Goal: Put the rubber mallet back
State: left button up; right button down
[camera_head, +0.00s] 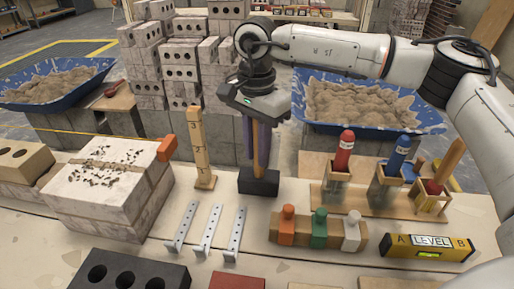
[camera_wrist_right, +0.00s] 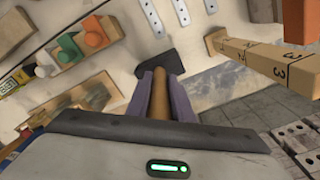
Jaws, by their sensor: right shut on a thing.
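The rubber mallet (camera_head: 259,183) is upright, with its black head down and its wooden handle up. Its head is at the table's far edge, between the numbered wooden post and the rack of bottles; I cannot tell whether it rests on the top or hangs just above it. My right gripper (camera_head: 261,150) comes from above and is shut on the handle, with a purple finger on each side. In the right wrist view the black head (camera_wrist_right: 160,62) shows beyond the fingertips (camera_wrist_right: 160,95). My left gripper is not in view.
The numbered wooden post (camera_head: 197,150) stands close left of the mallet. Metal strips (camera_head: 208,228) and a block with coloured knobs (camera_head: 318,233) lie nearer. Right are a wooden rack (camera_head: 365,203) with red and blue bottles and a yellow level (camera_head: 428,247). Bricks (camera_head: 105,190) stand left.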

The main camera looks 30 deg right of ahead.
jog(key=shift+f, duration=0.4)
dwell(0.6)
jog(key=c, duration=1.5)
grip_release()
